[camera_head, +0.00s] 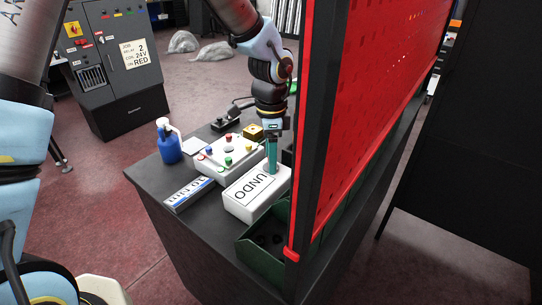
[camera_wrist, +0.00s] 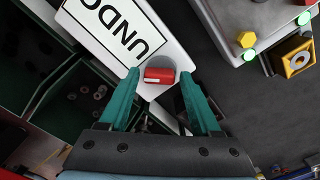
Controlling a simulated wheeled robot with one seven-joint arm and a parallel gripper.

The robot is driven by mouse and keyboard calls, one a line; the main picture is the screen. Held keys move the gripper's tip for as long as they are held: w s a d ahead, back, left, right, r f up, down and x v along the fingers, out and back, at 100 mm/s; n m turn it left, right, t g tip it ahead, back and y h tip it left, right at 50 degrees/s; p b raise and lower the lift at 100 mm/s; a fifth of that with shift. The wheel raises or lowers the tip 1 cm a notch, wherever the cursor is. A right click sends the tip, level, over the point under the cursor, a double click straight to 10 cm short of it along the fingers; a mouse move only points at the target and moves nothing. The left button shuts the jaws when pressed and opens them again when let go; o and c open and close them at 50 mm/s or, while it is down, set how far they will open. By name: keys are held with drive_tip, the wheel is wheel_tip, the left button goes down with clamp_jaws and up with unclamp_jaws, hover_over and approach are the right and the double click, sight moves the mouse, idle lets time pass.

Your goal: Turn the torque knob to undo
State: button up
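The white box labelled UNDO (camera_head: 243,208) lies on the dark table and also shows in the wrist view (camera_wrist: 168,45). In the wrist view a red knob (camera_wrist: 160,76) stands on a grey round base at the box's end, below the lettering. My gripper (camera_wrist: 160,74) is open, one green finger on either side of the knob, with a small gap visible on each side. In the head view my gripper (camera_head: 271,170) points down at the far end of the box and hides the knob. I cannot tell how deep the fingertips reach.
A red perforated panel (camera_head: 375,110) rises close to the right of my gripper. Green bins (camera_head: 262,262) stand beside the box. A button box (camera_head: 229,160), a blue bottle (camera_head: 168,147) and a blue-and-white labelled box (camera_head: 189,193) stand to the left.

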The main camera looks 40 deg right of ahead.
drive_tip(key=shift+o, duration=0.8)
wheel_tip(320, 180, up, 11)
drive_tip(key=b, duration=0.2)
drive_tip(key=shift+f, duration=0.15)
